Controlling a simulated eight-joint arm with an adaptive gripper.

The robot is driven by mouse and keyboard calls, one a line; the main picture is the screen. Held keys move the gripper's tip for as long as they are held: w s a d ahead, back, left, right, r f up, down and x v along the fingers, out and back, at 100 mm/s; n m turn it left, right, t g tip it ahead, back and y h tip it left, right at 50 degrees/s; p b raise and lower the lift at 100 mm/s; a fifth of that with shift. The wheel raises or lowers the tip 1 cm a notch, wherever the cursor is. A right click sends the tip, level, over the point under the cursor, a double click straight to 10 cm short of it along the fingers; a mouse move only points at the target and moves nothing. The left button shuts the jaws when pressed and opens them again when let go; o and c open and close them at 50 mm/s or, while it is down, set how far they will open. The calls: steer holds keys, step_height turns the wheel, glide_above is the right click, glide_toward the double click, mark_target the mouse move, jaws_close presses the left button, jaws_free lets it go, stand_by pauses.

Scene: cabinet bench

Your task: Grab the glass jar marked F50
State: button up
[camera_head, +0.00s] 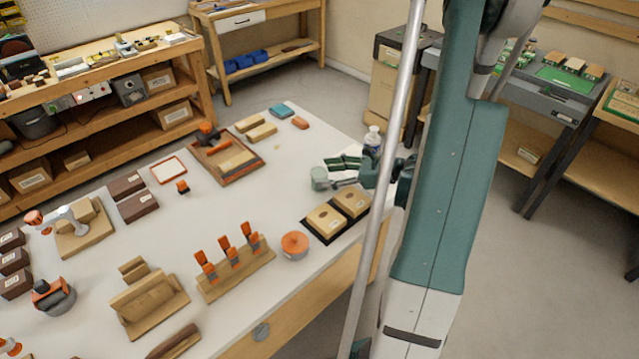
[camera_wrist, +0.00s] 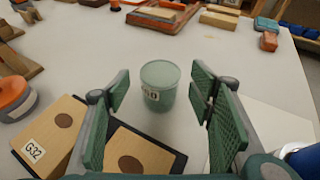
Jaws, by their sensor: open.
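A pale green glass jar (camera_wrist: 160,80) stands upright on the white bench, just ahead of my gripper and centred between its fingers in the wrist view. Its white label is turned partly left; I read "50", with the first letter unclear. The jar also shows in the head view (camera_head: 319,179), near the bench's right edge. My gripper (camera_wrist: 158,92) is open and empty, with green ribbed pads on both sides of the view. In the head view my gripper (camera_head: 343,172) points left at the jar. I cannot tell whether the fingertips reach beside it.
Two wooden blocks, one marked G32 (camera_wrist: 48,135), lie on a dark tray below and left of my gripper. A white and blue bottle (camera_head: 373,138) stands close behind my gripper. An orange-lidded round container (camera_head: 295,245) stands nearer.

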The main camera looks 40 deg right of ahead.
mark_target(320, 175)
steer(key=shift+b+x, duration=0.3)
steer(key=shift+x, duration=1.35)
steer(key=shift+c, duration=0.7)
steer(key=c, duration=0.9)
